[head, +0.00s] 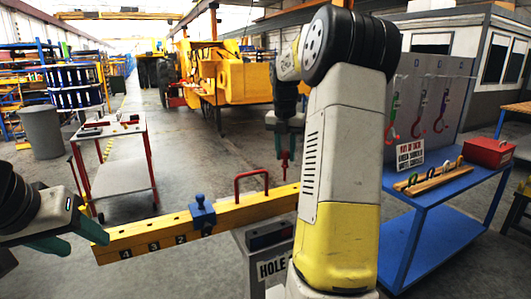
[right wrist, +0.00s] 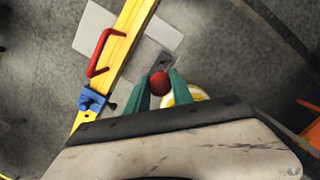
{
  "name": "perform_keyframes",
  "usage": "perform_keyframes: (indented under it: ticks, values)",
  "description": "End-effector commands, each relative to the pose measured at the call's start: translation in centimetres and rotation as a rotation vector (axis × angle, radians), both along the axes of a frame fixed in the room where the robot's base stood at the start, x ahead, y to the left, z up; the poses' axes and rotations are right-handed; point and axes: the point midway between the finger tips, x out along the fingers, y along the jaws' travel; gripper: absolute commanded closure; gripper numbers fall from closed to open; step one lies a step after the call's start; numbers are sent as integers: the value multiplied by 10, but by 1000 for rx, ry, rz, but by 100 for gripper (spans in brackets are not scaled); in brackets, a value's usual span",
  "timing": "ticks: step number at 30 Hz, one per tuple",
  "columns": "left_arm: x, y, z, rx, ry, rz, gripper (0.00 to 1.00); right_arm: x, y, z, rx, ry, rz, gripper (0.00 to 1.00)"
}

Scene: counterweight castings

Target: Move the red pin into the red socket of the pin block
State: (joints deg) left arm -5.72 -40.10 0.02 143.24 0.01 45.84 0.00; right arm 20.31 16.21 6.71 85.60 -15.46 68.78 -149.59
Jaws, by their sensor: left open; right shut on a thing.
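My right gripper (head: 285,152) is shut on the red pin (head: 285,166), which hangs below the fingers behind the yellow beam (head: 150,232). In the right wrist view the pin's round red top (right wrist: 159,82) sits between the green fingertips (right wrist: 160,90), with the beam (right wrist: 128,32) to its left. My left gripper (head: 73,238) is open and empty near the beam's left end. I cannot make out a pin block or a red socket for certain in either view.
The beam carries a blue clamp (head: 203,215) and a red handle (head: 251,184). A grey stand (head: 262,262) marked "HOLE" is beneath it. A blue table (head: 432,190) with coloured hooks and a red box (head: 488,152) stands right. A white-topped cart (head: 110,128) stands left.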

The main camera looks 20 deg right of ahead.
Motion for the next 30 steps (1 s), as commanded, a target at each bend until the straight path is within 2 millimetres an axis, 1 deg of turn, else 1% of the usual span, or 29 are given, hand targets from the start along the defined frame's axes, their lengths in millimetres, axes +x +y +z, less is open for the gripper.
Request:
perform_keyframes:
  ticks: [8, 30]
  values:
    - [0, 0, 0, 0, 0, 0, 48, 0, 0, -6, 0, 0, 0, 100]
    - [0, 0, 0, 0, 0, 0, 48, 0, 0, -43, -1, 1, 0, 100]
